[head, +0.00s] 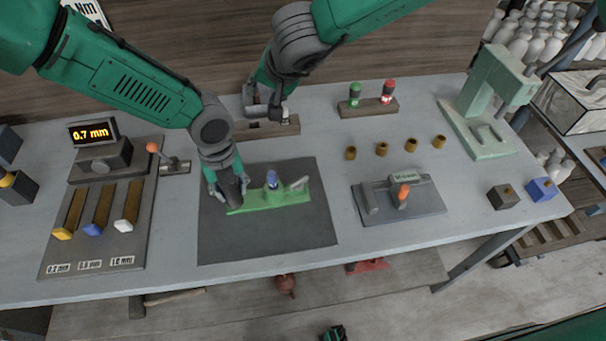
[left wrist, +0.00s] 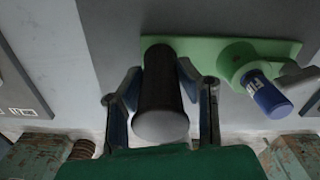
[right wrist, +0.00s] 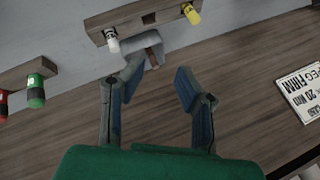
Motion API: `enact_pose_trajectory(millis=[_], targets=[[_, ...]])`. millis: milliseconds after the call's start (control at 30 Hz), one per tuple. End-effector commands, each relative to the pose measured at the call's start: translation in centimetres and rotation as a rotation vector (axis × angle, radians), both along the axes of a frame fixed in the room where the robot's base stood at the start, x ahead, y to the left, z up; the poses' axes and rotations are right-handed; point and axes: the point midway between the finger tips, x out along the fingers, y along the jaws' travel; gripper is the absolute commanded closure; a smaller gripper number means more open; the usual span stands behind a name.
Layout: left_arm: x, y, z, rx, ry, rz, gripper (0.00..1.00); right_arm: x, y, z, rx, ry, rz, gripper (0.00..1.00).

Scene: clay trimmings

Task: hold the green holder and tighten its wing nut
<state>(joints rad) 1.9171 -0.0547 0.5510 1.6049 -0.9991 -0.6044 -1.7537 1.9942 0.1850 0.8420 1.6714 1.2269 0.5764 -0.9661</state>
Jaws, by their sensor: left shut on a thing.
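The green holder (head: 262,203) lies on the dark mat (head: 290,235), with a blue-topped piece (head: 273,178) standing in its middle. A grey winged part, seemingly the wing nut (head: 299,184), sits at its right end. My left gripper (head: 229,192) is shut on the holder's dark round handle (left wrist: 160,95) at the left end; the holder's green body (left wrist: 215,47) is just beyond the fingers. My right gripper (head: 268,108) is over the back of the table by a wooden rack (head: 262,129). In the right wrist view its fingers (right wrist: 158,85) are apart, with a grey piece (right wrist: 143,46) beyond their tips.
A gauge board with a 0.7 mm display (head: 92,132) stands at the left. Right of the mat are a grey fixture (head: 420,205), several brass pieces (head: 382,149) and a pale green press (head: 490,100). A rack with green and red bottles (head: 368,106) stands behind.

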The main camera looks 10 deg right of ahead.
Motion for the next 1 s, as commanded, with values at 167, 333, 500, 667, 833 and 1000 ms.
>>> enact_pose_trajectory(millis=[167, 333, 500, 667, 833, 1000], targets=[[0.0, 0.0, 0.1, -0.001, -0.001, 0.000, 1.00, -4.6, -3.5, -2.4, -0.011, 0.298, -0.362, 0.72], [0.0, -0.1, 0.1, -0.001, -0.001, 0.000, 1.00, -9.1, -5.1, -3.3, -0.053, 0.519, -0.572, 0.72], [0.0, -0.1, 0.1, -0.002, -0.001, 0.000, 1.00, -11.5, -5.7, -3.4, -0.081, 0.626, -0.658, 0.72], [0.0, -0.1, 0.1, -0.002, -0.001, 0.000, 1.00, -11.9, -5.8, -4.8, -0.088, 0.646, -0.671, 0.72], [0.1, -0.1, 0.0, -0.002, -0.001, 0.000, 1.00, -11.9, -5.8, -7.9, -0.089, 0.645, -0.671, 0.72], [0.1, -0.1, 0.0, -0.002, -0.001, 0.000, 1.00, -11.9, -5.7, -11.4, -0.088, 0.644, -0.670, 0.72]])
